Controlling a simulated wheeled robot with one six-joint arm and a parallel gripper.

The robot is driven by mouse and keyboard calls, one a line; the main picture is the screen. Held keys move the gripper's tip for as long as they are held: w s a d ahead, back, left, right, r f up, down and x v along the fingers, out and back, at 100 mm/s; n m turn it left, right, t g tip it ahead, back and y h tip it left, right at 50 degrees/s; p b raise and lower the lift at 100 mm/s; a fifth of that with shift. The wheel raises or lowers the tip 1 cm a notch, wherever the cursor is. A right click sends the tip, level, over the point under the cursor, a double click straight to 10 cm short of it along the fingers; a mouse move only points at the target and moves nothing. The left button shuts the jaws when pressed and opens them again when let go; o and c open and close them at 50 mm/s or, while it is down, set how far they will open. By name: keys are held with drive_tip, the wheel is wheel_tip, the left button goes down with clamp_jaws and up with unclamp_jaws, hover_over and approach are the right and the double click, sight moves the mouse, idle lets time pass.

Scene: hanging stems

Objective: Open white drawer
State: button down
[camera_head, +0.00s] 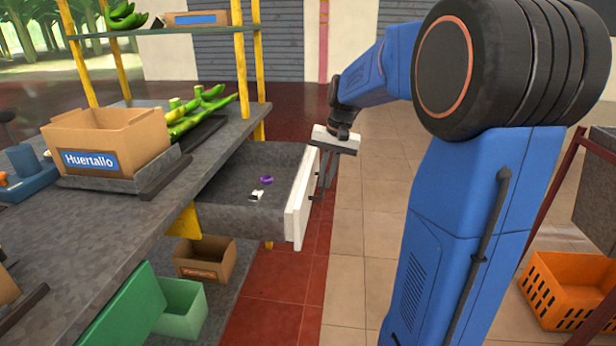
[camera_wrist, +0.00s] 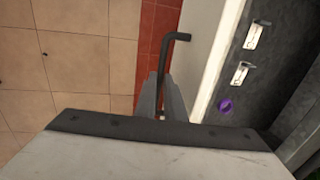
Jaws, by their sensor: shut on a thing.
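The white drawer (camera_head: 302,199) under the grey counter stands pulled out, and its grey inside shows. A purple ring-like thing (camera_head: 266,180) and a small white and dark thing (camera_head: 257,195) lie in it. In the wrist view the white front (camera_wrist: 208,62) runs along the right, with two small white pieces (camera_wrist: 240,72) behind it. My gripper (camera_head: 319,190) is at the outer side of the front. In the wrist view my gripper's fingers (camera_wrist: 162,100) are shut on the dark bar handle (camera_wrist: 175,52); their exact contact is partly hidden.
A cardboard box (camera_head: 105,142) and green stems (camera_head: 200,112) are on the grey counter (camera_head: 110,235). A brown box (camera_head: 205,262) and a green bin (camera_head: 178,308) are below. An orange crate (camera_head: 565,290) stands at right. Tiled floor (camera_head: 355,220) beside the drawer is clear.

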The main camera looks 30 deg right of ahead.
drive_tip(key=shift+s+d, duration=0.55)
drive_tip(key=shift+d, duration=0.2)
drive_tip(key=c, duration=1.8)
unclamp_jaws()
drive_tip(key=shift+c, duration=0.2)
wheel_tip(320, 180, up, 17)
drive_tip(key=s+d, duration=0.1)
drive_tip(key=d, duration=0.1)
drive_tip(key=shift+s+d, duration=0.35)
drive_tip(key=shift+s, duration=0.05)
